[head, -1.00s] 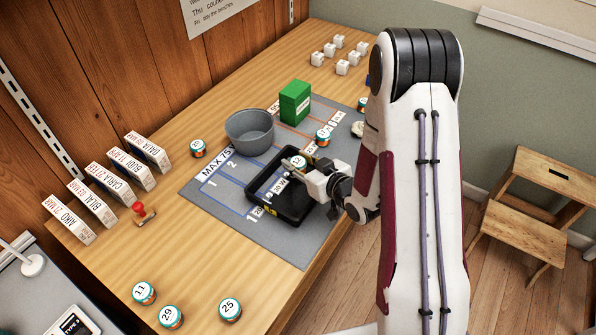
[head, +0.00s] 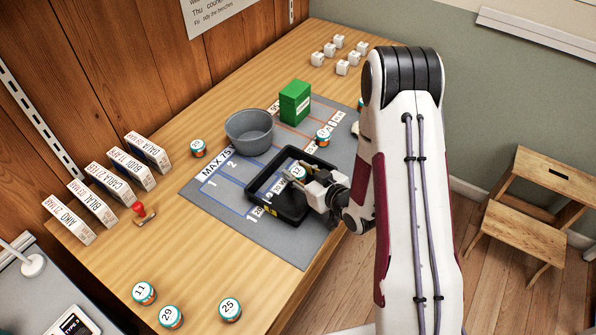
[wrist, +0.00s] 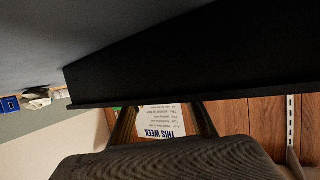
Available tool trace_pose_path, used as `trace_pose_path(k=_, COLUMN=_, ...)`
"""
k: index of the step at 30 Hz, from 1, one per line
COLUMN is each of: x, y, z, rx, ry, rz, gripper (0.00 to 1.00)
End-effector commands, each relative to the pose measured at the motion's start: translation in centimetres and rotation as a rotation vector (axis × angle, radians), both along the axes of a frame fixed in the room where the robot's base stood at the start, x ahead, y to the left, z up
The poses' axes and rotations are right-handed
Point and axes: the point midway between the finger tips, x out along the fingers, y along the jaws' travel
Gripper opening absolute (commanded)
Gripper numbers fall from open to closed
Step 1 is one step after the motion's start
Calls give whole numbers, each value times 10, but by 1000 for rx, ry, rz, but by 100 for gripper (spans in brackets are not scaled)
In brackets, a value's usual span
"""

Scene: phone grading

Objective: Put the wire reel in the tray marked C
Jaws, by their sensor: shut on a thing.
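I see no wire reel and no letter C that I can make out. My gripper (head: 297,178) reaches in over the tray's right side, tilted low. It is shut on a small round tin (head: 298,171) with a white numbered lid, which shows at its tips over the tray. Whether the tin touches the tray floor I cannot tell. In the wrist view a black tray wall (wrist: 190,75) fills the middle and hides the fingertips and the tin.
A grey bowl (head: 249,133) and a green box (head: 295,102) stand behind the tray. Several numbered tins, such as one at the front (head: 230,309), stand about. Upright cards (head: 92,211) and a red-handled stamp (head: 141,212) are left. White cubes (head: 342,67) sit at the back.

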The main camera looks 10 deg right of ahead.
Motion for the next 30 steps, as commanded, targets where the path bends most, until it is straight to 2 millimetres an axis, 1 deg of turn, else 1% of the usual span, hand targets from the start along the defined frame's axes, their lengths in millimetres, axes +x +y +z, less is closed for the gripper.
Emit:
trace_pose_path(k=11, x=0, y=0, z=-3, rx=0, ry=0, rz=0, gripper=11)
trace_pose_path(k=12, x=0, y=0, z=-3, rx=0, ry=0, rz=0, gripper=36)
trace_pose_path(k=13, x=0, y=0, z=-2, rx=0, ry=0, rz=0, gripper=44)
trace_pose_path(k=14, x=0, y=0, z=-2, rx=0, ry=0, rz=0, gripper=48)
trace_pose_path(k=30, x=-1, y=-1, z=1, rx=-1, ry=1, rz=-1, gripper=48)
